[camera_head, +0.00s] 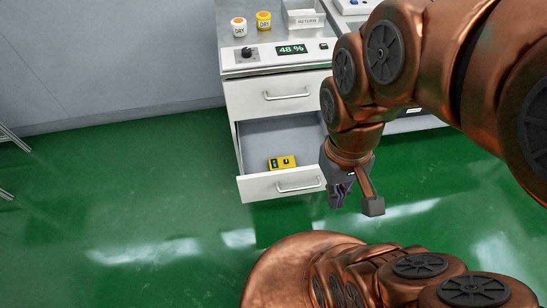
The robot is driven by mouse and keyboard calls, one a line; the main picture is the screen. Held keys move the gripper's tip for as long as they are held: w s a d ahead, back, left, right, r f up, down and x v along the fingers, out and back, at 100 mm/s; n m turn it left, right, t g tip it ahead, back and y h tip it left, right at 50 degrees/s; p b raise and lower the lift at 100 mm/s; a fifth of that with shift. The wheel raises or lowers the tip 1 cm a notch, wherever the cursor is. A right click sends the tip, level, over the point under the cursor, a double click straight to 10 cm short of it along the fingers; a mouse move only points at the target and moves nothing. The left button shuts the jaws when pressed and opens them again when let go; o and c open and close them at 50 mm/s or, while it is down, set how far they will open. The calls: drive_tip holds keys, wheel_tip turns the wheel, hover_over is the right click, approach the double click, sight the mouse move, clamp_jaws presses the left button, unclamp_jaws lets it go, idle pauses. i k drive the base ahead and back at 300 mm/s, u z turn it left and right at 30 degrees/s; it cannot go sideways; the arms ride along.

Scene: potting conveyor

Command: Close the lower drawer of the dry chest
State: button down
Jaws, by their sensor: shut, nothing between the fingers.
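The dry chest (231,97) is a white cabinet with a control panel that reads 48 %. Its lower drawer (258,190) is pulled out, with a bar handle (298,186) on the front. A yellow device (281,162) lies inside the drawer. The upper drawer (250,95) looks flush with the chest. My gripper (341,192) hangs just right of the lower drawer's front, shut and empty. Whether it touches the drawer front cannot be told. My arm hides the right side of the chest.
On the chest top stand a white jar (239,28) and a yellow jar (263,21), both marked DRY, and a bin (303,20) marked RETURN. The green floor (140,215) in front and to the left is clear. A grey wall (110,60) is behind.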

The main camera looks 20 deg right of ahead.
sight(301, 135)
drive_tip(key=z, duration=1.45)
drive_tip(key=k, duration=1.05)
drive_tip(key=u, duration=1.45)
